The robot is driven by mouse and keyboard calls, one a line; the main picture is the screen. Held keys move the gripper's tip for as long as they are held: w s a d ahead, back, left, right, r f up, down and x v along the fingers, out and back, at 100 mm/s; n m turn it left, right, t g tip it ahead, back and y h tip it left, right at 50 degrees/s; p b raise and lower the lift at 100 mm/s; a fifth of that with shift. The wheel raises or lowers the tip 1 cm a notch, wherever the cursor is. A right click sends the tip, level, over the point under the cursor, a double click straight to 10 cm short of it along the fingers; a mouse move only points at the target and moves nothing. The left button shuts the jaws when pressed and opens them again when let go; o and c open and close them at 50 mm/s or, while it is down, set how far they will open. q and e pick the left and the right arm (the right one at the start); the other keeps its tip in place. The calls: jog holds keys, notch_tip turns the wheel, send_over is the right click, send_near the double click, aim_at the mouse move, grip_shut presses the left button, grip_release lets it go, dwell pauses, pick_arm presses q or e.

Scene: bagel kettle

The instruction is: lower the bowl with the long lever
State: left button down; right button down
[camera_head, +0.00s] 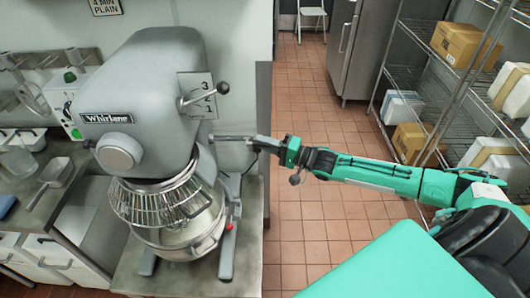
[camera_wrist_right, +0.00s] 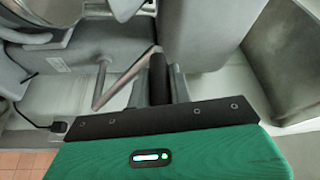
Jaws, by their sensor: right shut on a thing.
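The grey stand mixer (camera_head: 145,90) stands at the left in the head view. Its metal bowl (camera_head: 195,237) sits under the wire guard (camera_head: 160,205), held between the mixer's grey arms. The long lever (camera_head: 232,138) sticks out to the right from the mixer's side. My right gripper (camera_head: 262,143) is at the lever's outer part and shut on it. The wrist view shows the thin metal lever (camera_wrist_right: 128,77) running to the dark fingers (camera_wrist_right: 163,80); the exact grip is partly hidden. My left gripper is not in view.
A shorter lever with a black knob (camera_head: 223,88) sits above on the numbered plate. A counter (camera_head: 70,170) with a scoop is at left. Wire shelves with boxes (camera_head: 465,45) stand at right. The tiled floor (camera_head: 315,225) beside the mixer is clear.

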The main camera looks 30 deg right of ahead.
jog(key=shift+w+d+r, duration=0.15)
jog(key=shift+w+r, duration=0.05)
jog(key=shift+r, duration=0.35)
jog(key=c, duration=1.3)
grip_release()
jog(key=shift+f, duration=0.2)
jog(key=shift+s+d+f, duration=0.2)
jog(key=shift+s+d, duration=0.1)
jog(key=shift+s, duration=0.1)
jog(key=shift+b+v, duration=1.85)
jog(key=shift+v, duration=4.5)
jog(key=shift+d+r, duration=0.1)
